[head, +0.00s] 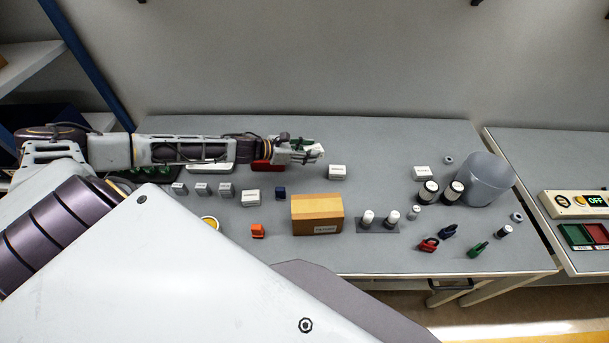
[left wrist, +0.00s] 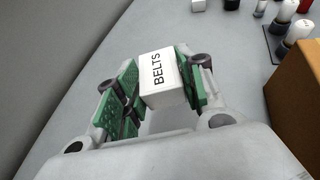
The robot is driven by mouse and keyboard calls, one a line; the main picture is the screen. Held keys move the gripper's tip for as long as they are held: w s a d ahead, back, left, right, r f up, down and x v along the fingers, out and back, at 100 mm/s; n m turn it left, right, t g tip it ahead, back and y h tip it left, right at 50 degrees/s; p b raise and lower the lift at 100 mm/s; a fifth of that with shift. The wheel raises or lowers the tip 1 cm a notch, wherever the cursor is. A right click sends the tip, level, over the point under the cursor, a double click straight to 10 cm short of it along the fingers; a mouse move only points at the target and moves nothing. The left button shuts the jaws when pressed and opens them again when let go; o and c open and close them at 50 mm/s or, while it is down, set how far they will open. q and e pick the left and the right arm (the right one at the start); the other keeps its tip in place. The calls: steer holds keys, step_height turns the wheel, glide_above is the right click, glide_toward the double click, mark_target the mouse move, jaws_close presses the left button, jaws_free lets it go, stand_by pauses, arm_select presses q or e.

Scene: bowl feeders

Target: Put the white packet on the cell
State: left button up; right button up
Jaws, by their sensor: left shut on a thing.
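My left gripper (head: 312,153) reaches in from the left above the back of the grey table. Its green-padded fingers are shut on a white packet (left wrist: 160,80), which reads BELTS in the left wrist view. In the head view only a small part of the packet (head: 318,152) shows at the fingertips. Other white packets lie on the table: one (head: 338,172) just right of the gripper, one (head: 422,173) farther right and one (head: 251,198) left of the cardboard box. I cannot tell which thing is the cell. My right gripper is not in view.
A cardboard box (head: 317,214) stands mid-table, beside a dark holder with white-topped cylinders (head: 368,218). A grey bin (head: 485,180), dark cylinders and coloured clips (head: 479,249) are at the right. A control panel reading OFF (head: 578,204) is on another table. Red (head: 268,166) and white devices are partly behind my arm.

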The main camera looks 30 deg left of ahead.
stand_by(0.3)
arm_select(q)
glide_above(307, 176)
steer(key=shift+d+f+p, duration=0.1)
steer(key=shift+f+p, duration=0.2)
steer(key=shift+f, duration=2.6)
steer(key=shift+f, duration=0.1)
steer(key=shift+f, duration=2)
steer(key=shift+f, duration=0.15)
steer(key=o, duration=0.8)
